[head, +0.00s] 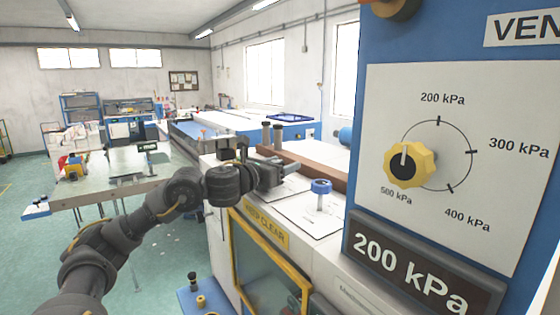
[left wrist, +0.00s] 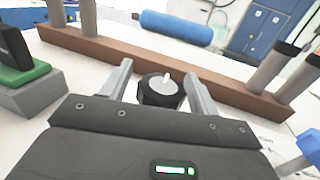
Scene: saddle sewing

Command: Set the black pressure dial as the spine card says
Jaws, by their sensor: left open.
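The black dial (left wrist: 160,90) with a white pointer mark shows in the left wrist view, on a white surface in front of a brown bar. My left gripper (left wrist: 156,82) is open, with one finger on each side of the dial; I cannot tell whether they touch it. In the head view my left gripper (head: 290,178) is over the white machine top, and the black dial cannot be made out there. I cannot identify a spine card in either view. My right gripper is not in view.
A blue panel on the right carries a yellow-rimmed knob (head: 410,164) with a 200 to 500 kPa scale. Below it a dark plate (head: 412,265) reads "200 kPa". A blue-topped knob (head: 321,187) stands near my left gripper. The brown bar (left wrist: 120,50) with grey posts lies behind the dial.

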